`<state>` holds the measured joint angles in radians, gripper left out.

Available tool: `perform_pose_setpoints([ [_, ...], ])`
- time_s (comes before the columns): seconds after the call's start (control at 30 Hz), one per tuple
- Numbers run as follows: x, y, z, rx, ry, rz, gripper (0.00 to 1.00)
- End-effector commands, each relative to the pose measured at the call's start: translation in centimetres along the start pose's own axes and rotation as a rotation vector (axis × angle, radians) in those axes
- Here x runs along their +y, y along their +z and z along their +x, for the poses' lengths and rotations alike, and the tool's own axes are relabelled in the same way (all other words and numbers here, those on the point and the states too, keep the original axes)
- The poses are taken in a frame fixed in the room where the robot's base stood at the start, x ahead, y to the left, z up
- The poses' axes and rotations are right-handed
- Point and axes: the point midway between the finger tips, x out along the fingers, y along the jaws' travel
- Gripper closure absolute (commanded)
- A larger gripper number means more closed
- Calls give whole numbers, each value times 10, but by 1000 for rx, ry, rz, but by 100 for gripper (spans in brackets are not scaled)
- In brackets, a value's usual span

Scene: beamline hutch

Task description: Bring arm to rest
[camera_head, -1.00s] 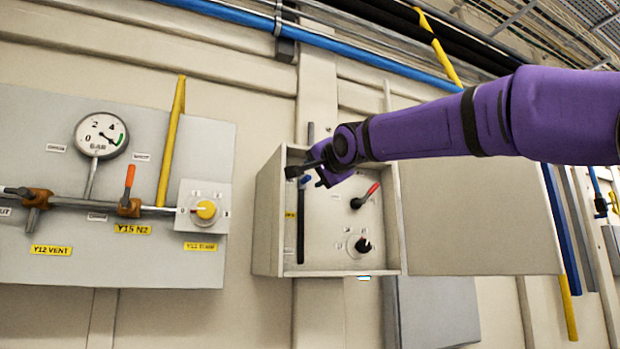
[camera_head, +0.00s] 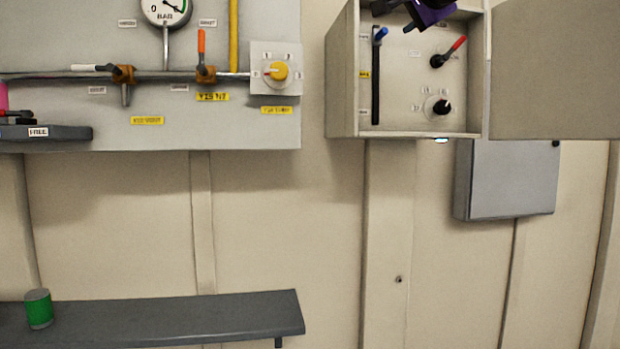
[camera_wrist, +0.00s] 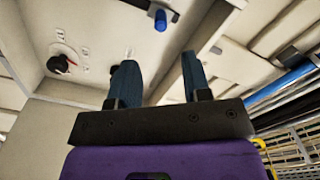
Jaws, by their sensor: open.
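My gripper (camera_wrist: 155,82) shows in the wrist view with its two dark fingers apart and nothing between them. In the head view, only a small part of my purple and black arm end (camera_head: 425,12) shows at the top edge, in front of the open control box (camera_head: 343,75). The fingertips cannot be made out there. In the wrist view, a blue-tipped handle (camera_wrist: 160,20) lies just beyond the fingers, apart from them, and a black knob (camera_wrist: 60,64) is to the left.
The box holds a blue-tipped slider (camera_head: 380,36), a red-handled switch (camera_head: 449,52) and a black knob (camera_head: 441,107). Its door (camera_head: 555,75) stands open to the right. A valve panel (camera_head: 220,128) is at left. A shelf (camera_head: 180,318) below bears a green can (camera_head: 39,309).

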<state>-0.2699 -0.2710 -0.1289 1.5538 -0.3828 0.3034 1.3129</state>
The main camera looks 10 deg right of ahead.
Motion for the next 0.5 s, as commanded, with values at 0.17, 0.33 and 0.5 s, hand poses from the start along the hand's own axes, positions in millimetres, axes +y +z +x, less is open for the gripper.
perform_pose_setpoints([
  [0.17,33,12,-14,-37,79,-71,56],
  [0.33,115,51,-56,-172,260,-264,56],
  [0.5,200,101,-111,-367,414,-462,56],
])
